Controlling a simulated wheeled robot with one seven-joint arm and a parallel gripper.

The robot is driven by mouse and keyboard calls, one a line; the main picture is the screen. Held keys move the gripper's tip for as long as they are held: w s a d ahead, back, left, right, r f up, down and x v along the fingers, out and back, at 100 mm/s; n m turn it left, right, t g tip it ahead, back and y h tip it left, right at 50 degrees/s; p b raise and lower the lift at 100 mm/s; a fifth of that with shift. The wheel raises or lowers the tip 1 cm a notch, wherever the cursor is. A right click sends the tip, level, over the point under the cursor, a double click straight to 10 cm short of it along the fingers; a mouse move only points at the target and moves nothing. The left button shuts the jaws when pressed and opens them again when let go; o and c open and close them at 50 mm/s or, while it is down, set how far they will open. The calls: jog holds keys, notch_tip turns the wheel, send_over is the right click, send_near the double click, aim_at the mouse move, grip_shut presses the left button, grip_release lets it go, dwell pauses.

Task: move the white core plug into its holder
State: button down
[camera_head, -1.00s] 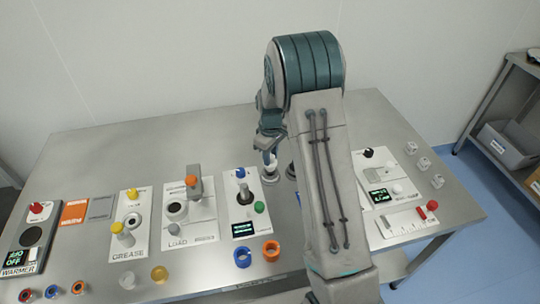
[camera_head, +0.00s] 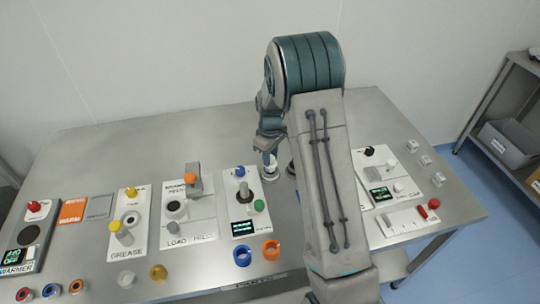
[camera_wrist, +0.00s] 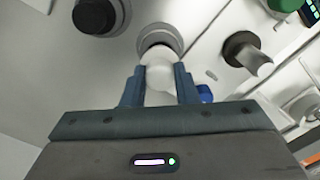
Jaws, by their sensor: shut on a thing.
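The white core plug (camera_wrist: 160,72) is between the two blue-grey fingers of my gripper (camera_wrist: 160,88) in the wrist view, and the gripper is shut on it. Just beyond the plug is a round grey holder ring (camera_wrist: 160,36) with a dark opening. The plug overlaps the near edge of this ring in the picture; I cannot tell whether it touches or enters it. In the head view my gripper (camera_head: 270,150) points down with the white plug (camera_head: 269,169) under it, behind the panel with the blue and green knobs. My arm hides part of that area.
A dark round knob (camera_wrist: 97,15) stands close to the ring in the wrist view, and a grey post (camera_wrist: 246,53) is to the right. In the head view, blue (camera_head: 242,256) and orange (camera_head: 271,250) rings lie in front. The table's back left is clear.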

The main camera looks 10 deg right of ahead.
jog(key=shift+f+b, duration=1.15)
jog(key=shift+f, duration=0.4)
dwell(0.4)
jog(key=c, duration=1.1)
grip_release()
jog(key=shift+o, duration=0.2)
jog(key=shift+r, duration=0.1)
notch_tip(320, 180, up, 14)
jog(key=b, duration=0.1)
jog(key=shift+f, duration=0.2)
